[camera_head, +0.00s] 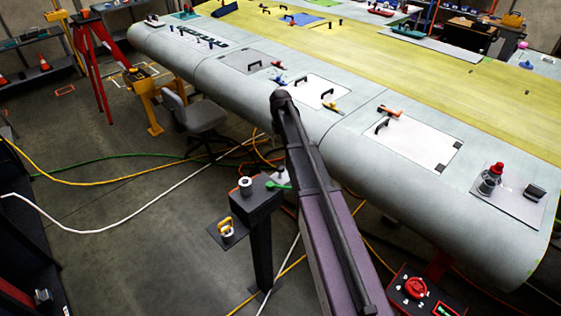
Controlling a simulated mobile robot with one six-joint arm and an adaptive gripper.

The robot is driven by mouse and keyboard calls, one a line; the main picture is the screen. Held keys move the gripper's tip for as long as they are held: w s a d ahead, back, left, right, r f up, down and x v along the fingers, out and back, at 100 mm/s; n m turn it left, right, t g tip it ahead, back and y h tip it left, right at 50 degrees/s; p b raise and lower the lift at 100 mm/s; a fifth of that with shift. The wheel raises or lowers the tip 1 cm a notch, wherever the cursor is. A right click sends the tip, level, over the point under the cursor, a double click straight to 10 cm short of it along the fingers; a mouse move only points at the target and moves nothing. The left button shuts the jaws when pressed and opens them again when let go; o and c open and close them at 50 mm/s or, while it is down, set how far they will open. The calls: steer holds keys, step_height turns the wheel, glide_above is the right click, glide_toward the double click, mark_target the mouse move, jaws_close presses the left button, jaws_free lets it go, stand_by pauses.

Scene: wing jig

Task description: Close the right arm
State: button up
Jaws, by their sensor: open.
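A long dark beam (335,240) with a purple-grey face and a black rod along it runs up from the bottom edge. Its rounded dark end (280,98) overlaps the near edge of the wing in the picture. I cannot tell whether this beam is a jig arm or part of my own body, nor whether it touches the wing. No other part can be made out surely as the right arm. The pale grey and yellow wing (235,85) lies across the upper picture. My gripper does not show.
A black stand (263,245) with a grey ring on top is left of the beam. A red-knobbed control box (415,290) is at the lower right. A chair (195,115) and yellow support (150,100) stand left.

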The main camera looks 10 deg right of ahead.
mark_target(280, 167)
steer(key=shift+w, duration=0.15)
stand_by(0.4)
step_height(280, 167, down, 14)
steer(key=b, duration=1.4)
steer(key=shift+r, duration=0.25)
